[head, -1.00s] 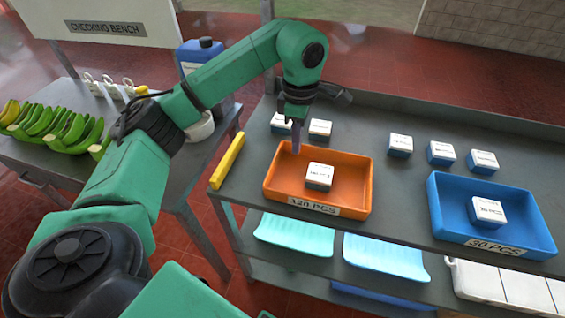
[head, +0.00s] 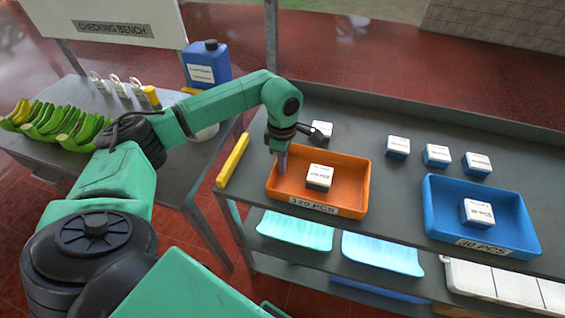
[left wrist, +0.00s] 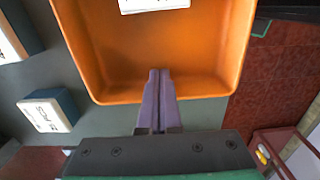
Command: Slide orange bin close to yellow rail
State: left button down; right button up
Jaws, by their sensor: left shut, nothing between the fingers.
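The orange bin (head: 352,195) stands on the grey bench with a white-topped box (head: 320,176) inside and a "120 PCS" label on its front. The yellow rail (head: 233,160) lies along the bench's left edge, with a strip of bare bench between it and the bin. My left gripper (head: 282,168) points down at the left part of the bin, its fingers shut and empty. In the left wrist view the closed fingertips (left wrist: 159,74) overlap the orange bin (left wrist: 110,70) across one wall. I cannot tell whether they touch it. My right gripper is not in view.
A blue bin (head: 432,215) with a box in it stands to the right. Several small boxes (head: 397,147) stand behind, one (head: 322,131) close beside my left gripper. Trays lie on the shelf below. A separate table (head: 165,180) with bananas is at the left.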

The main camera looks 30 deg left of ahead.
pick_arm(q)
jog(key=s+a+b, duration=0.1)
jog(key=a, duration=0.2)
jog(key=s+a+b, duration=0.1)
jog(key=a, duration=0.3)
jog(key=s+a+b, duration=0.1)
jog(key=a, duration=0.3)
jog(key=shift+a, duration=0.1)
